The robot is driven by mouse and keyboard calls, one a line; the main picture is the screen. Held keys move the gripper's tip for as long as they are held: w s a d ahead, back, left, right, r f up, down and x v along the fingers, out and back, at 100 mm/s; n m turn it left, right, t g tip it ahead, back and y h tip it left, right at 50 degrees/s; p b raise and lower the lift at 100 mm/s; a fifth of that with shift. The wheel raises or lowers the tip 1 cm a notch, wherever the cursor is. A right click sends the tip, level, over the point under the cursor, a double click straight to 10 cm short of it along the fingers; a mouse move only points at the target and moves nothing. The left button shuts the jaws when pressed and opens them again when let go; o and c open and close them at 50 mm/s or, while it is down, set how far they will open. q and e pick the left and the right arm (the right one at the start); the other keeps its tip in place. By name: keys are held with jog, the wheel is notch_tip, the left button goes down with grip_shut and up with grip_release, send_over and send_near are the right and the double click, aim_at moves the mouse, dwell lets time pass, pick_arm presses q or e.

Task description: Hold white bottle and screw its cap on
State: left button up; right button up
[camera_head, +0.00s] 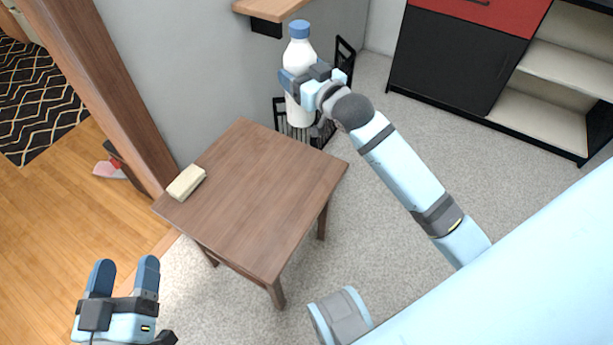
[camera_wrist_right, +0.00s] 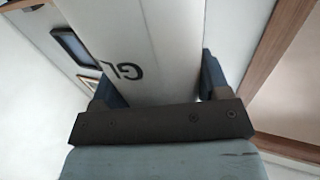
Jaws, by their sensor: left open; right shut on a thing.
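The white bottle (camera_head: 300,54) is upright in the air in the head view, beyond the far right edge of the small table. Its blue cap (camera_head: 299,29) sits on top; I cannot tell how tightly it is on. My right gripper (camera_head: 296,80) is shut around the bottle's middle. In the right wrist view the white bottle (camera_wrist_right: 150,45) with dark lettering fills the space between the fingers of my right gripper (camera_wrist_right: 158,90). My left gripper (camera_head: 124,277) is open and empty at the lower left, far from the bottle.
A brown wooden table (camera_head: 255,185) stands in the middle, with a cream block (camera_head: 186,182) at its left corner. A wooden post (camera_head: 105,90) rises on the left. A black rack (camera_head: 296,125) is behind the bottle. A dark cabinet (camera_head: 450,55) stands back right.

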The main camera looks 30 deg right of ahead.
jog(key=shift+d+f, duration=0.1)
jog(key=shift+d, duration=0.15)
notch_tip(320, 180, down, 7)
jog(key=b, duration=0.2)
jog(key=shift+r+b, duration=0.2)
jog(key=shift+b, duration=0.2)
pick_arm(q)
jog(key=shift+m+g+h, duration=0.4)
jog(key=shift+g+h, duration=0.1)
jog(key=shift+g, duration=0.2)
jog(key=f+b, duration=0.1)
jog(key=d+f+b, duration=0.1)
jog(key=f, duration=0.1)
jog(key=f+b, duration=0.1)
jog(key=shift+d+f, duration=0.15)
jog(key=shift+d, duration=0.1)
pick_arm(e)
notch_tip(320, 180, down, 9)
jog(key=shift+f, duration=0.15)
pick_arm(q)
notch_tip(320, 180, down, 3)
jog(key=shift+d+r+g+b, duration=0.15)
jog(key=shift+g+b, duration=0.35)
jog(key=shift+b, duration=0.65)
pick_arm(e)
notch_tip(320, 180, down, 4)
jog(key=shift+f, duration=0.25)
